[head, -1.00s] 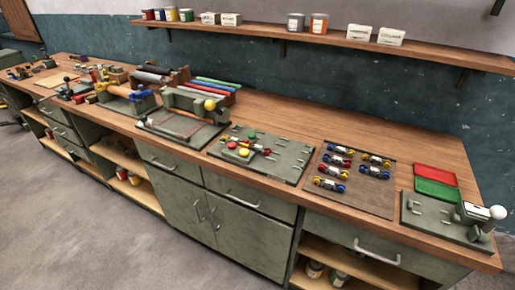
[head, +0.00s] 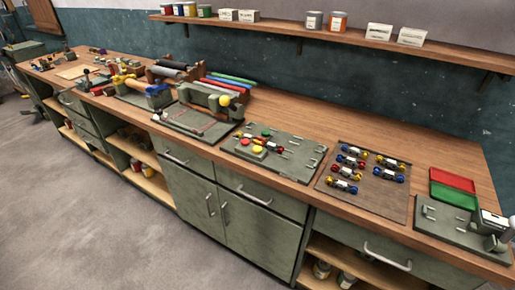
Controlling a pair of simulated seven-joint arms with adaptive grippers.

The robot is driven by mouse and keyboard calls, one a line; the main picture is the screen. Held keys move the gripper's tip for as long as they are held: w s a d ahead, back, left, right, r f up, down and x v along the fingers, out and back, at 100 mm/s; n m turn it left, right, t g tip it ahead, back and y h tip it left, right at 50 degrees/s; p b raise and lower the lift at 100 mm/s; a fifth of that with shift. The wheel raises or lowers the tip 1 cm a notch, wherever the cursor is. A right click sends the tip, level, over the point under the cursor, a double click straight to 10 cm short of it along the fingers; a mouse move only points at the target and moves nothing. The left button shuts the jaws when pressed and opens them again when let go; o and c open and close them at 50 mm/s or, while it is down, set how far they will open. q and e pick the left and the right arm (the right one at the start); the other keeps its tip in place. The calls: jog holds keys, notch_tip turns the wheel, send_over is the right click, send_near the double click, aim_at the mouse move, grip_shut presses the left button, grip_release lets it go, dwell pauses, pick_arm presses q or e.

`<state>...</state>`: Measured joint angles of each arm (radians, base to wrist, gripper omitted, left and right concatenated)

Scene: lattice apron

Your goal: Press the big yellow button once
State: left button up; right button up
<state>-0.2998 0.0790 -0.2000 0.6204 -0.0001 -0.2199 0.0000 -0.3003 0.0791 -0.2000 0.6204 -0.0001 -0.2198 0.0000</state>
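A yellow round button (head: 257,149) sits near the front left of a grey-green plate (head: 301,167) on the workbench. It looks like the larger yellow round piece there, beside small red and green round pieces (head: 265,133) and some small coloured parts. Nothing covers the button. Neither of my grippers shows in the head view, so their position relative to the button cannot be seen.
A press-like device with a yellow ball (head: 225,102) stands left of the plate. A dark mat (head: 330,188) with several coloured-ended parts lies to its right, then red and green trays (head: 452,181). A shelf (head: 350,40) runs above. Floor (head: 90,200) in front is clear.

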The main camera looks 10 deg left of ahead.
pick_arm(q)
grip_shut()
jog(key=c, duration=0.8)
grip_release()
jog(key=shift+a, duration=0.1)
